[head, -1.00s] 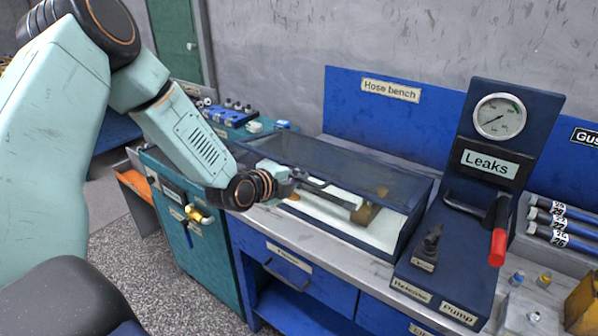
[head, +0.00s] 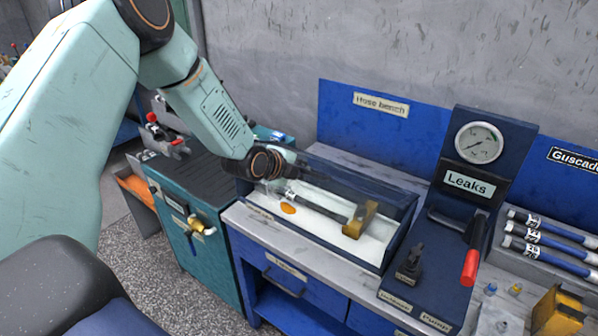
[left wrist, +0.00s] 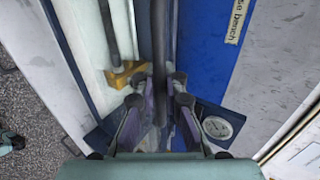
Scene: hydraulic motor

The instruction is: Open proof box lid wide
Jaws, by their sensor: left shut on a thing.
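The proof box (head: 318,240) is a long tray with a white floor on the bench. Its clear, dark-edged lid (head: 365,186) stands raised, roughly upright along the back side. A hose (head: 318,207) with a brass-coloured end block (head: 360,220) lies inside, with an orange spot near its left end. My left gripper (head: 298,170) is at the lid's left part; its tips are hard to make out there. In the left wrist view its fingers (left wrist: 161,92) are shut on the lid's dark edge (left wrist: 160,50), seen nearly edge-on. My right gripper is not in view.
The blue hose bench panel (head: 345,120) and wall stand behind the lid. The leak tester (head: 440,250), with gauge and red-handled lever (head: 470,265), stands close to the right. A teal cabinet (head: 195,245) stands left. Blue hoses (head: 550,240) lie far right.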

